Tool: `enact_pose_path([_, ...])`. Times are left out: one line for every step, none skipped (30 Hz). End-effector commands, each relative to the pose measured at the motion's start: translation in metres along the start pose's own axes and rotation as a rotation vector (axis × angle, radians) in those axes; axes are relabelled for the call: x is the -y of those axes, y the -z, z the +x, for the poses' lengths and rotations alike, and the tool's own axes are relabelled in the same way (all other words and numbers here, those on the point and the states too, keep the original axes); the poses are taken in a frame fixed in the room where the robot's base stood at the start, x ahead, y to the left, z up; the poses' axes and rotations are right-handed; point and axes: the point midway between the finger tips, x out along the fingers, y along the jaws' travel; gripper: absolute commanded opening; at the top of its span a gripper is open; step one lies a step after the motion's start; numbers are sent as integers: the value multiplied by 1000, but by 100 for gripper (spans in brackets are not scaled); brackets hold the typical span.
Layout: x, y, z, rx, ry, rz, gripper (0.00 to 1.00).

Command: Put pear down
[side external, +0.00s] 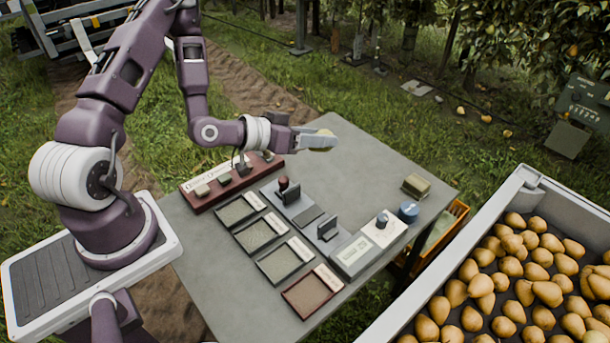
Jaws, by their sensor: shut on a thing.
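My gripper (312,139) is held out above the far part of the grey table (372,163), pointing right. The pear appears raised above the table top, though the exact gap is hard to judge from this view. Several dark-framed trays (236,211) lie along the table's near left side; they look empty, and the nearest has a red-brown frame (313,292).
A red rack (232,178) stands beneath my forearm. Grey devices (296,203), a scale-like box (353,256), a blue jar (408,212) and a green block (416,185) stand on the table. A large bin (527,180) of pears stands at right.

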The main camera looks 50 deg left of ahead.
Motion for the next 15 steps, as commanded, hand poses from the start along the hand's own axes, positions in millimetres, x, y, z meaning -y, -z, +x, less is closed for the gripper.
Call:
enact_pose_path([-3,26,-6,-10,-16,22,0])
enact_pose_path([-7,35,-10,-4,-28,29,0])
enact_pose_path([-12,47,-15,2,-42,35,0])
enact_pose_path([-15,57,-20,5,-50,37,0])
enact_pose_path([-18,65,-25,8,-56,39,0])
enact_pose_path([-22,75,-32,11,-59,40,0])
enact_pose_path([-24,82,-37,11,-59,40,0])
enact_pose_path([-25,88,-42,11,-58,37,0])
enact_pose_path([-28,94,-48,11,-55,35,0])
enact_pose_path([-28,97,-52,11,-50,31,0])
enact_pose_path([-29,100,-56,10,-46,28,0])
enact_pose_path([-30,103,-59,9,-41,23,0])
enact_pose_path([-30,105,-61,9,-37,20,0])
enact_pose_path([-30,106,-63,8,-35,16,0])
enact_pose_path([-30,108,-63,7,-32,15,0])
